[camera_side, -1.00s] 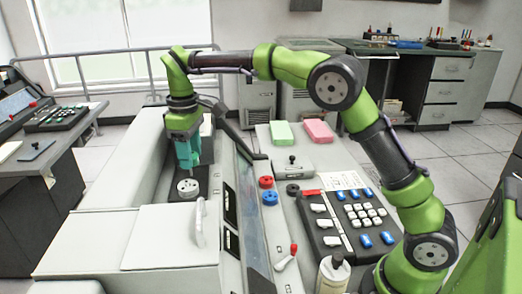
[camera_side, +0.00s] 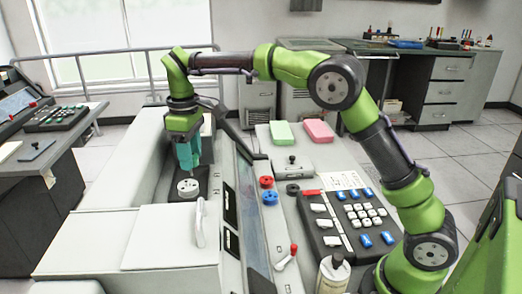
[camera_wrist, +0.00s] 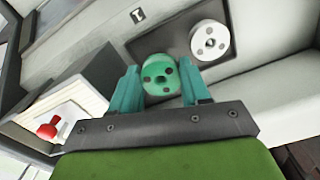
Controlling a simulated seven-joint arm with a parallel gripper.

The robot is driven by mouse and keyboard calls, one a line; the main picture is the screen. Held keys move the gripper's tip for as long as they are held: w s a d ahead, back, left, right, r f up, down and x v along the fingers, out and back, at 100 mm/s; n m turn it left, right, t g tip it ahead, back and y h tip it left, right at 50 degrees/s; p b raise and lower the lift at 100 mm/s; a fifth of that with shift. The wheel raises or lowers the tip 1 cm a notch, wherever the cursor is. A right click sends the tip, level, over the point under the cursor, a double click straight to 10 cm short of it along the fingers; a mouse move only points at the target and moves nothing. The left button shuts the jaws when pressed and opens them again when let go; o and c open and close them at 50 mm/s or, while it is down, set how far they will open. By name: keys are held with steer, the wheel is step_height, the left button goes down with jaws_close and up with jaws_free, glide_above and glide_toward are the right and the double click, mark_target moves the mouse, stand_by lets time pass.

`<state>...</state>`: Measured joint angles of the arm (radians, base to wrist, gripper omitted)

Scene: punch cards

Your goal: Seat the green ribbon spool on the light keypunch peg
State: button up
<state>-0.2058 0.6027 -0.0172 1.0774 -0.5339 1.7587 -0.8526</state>
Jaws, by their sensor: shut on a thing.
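The green ribbon spool (camera_wrist: 160,75) is round with dark holes in its face. It sits between the two teal fingers of my gripper (camera_wrist: 161,92), which is shut on it. In the side view my gripper (camera_side: 188,165) points down over the machine's dark recess, and I cannot make out the green spool apart from the teal fingers. A light round spool-like disc with dark holes (camera_wrist: 210,42) sits beside the green spool in the wrist view; it also shows below the fingers in the side view (camera_side: 188,188). No bare light peg can be made out; part of the recess is hidden.
A keypad (camera_side: 350,222) is further right. A raised light cover with a handle (camera_side: 198,222) stands in front of the recess.

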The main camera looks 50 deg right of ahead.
mark_target(194, 175)
steer(key=shift+f, duration=0.25)
stand_by(0.4)
steer(key=shift+f, duration=0.4)
steer(key=shift+f, duration=0.3)
stand_by(0.3)
steer(key=shift+f, duration=0.25)
steer(key=shift+f, duration=0.35)
stand_by(0.8)
